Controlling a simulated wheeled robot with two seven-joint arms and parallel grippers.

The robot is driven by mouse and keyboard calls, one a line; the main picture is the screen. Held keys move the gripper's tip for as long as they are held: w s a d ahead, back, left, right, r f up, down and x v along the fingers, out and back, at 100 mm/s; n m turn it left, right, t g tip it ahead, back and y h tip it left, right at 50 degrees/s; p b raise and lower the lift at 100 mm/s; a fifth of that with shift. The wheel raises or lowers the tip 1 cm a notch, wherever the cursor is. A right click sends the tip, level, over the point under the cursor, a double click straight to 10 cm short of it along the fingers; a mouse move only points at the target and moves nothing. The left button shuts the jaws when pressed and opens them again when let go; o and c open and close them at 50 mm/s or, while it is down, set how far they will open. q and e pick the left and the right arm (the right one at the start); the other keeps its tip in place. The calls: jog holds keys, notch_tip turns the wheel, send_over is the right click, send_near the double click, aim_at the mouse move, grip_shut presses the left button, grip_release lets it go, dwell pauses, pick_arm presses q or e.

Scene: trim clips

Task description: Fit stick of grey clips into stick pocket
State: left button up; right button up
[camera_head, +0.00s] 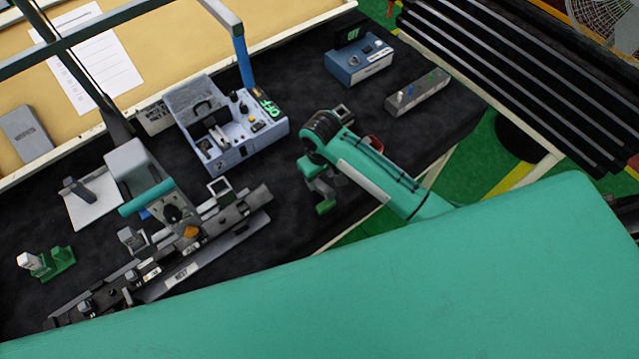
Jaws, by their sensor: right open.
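My right gripper (318,190) hangs over the dark table top, right of the long dark fixture; its jaws are open and I see nothing between them. The fixture (225,222) runs diagonally and has a white plate marked NEST (182,274). Several small grey blocks (138,241) sit along it. I cannot tell which, if any, is the stick of grey clips, and I cannot pick out the stick pocket. A green stand (62,262) with pale upright pieces is at the far left. My left gripper does not show.
A grey press-like unit (133,165) with a teal bar stands over the fixture.

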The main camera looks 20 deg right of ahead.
aim_at(320, 184)
notch_tip(320, 184, down, 4)
jog(key=shift+a+p, duration=0.1)
jog(key=shift+p, duration=0.95)
jog(key=shift+f, duration=0.35)
grip_shut()
